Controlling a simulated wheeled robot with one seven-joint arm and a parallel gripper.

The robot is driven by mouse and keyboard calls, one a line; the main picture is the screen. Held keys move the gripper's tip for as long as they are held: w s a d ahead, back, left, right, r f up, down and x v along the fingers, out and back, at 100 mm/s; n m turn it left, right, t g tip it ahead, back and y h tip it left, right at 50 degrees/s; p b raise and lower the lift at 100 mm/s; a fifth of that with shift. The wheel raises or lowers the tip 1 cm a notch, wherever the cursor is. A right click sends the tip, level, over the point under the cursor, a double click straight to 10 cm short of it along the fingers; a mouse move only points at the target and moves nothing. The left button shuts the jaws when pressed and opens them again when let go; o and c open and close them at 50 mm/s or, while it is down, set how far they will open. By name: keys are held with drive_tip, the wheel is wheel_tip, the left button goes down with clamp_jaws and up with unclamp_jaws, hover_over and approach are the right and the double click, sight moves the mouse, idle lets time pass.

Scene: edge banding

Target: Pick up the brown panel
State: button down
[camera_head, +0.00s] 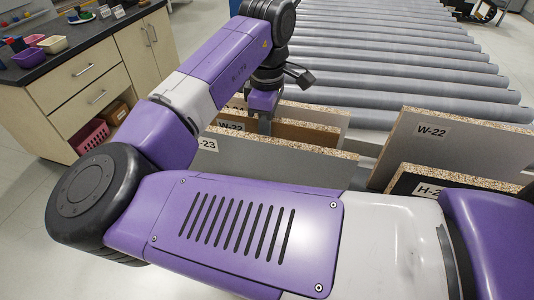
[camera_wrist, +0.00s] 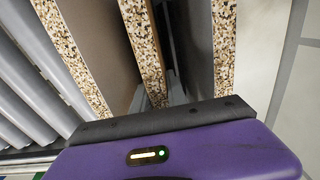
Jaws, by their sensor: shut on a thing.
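The brown panel (camera_head: 300,133) stands on edge between a pale panel behind it and a grey panel in front, with its lower part hidden by the grey one. My gripper (camera_head: 264,124) points down at its top edge and is shut on it. In the wrist view, the panel's speckled chipboard edge (camera_wrist: 142,40) runs up the middle, between two other edges.
The grey front panel (camera_head: 275,162) and pale back panel (camera_head: 315,112) stand close on either side. More panels, labelled W-22 (camera_head: 460,140) and H-2 (camera_head: 440,184), stand at the right. A roller conveyor (camera_head: 400,65) lies behind. A drawer cabinet (camera_head: 85,75) is at the left.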

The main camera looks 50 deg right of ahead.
drive_tip(key=shift+r, duration=0.15)
wheel_tip(320, 180, up, 20)
drive_tip(key=p, duration=0.2)
idle(0.6)
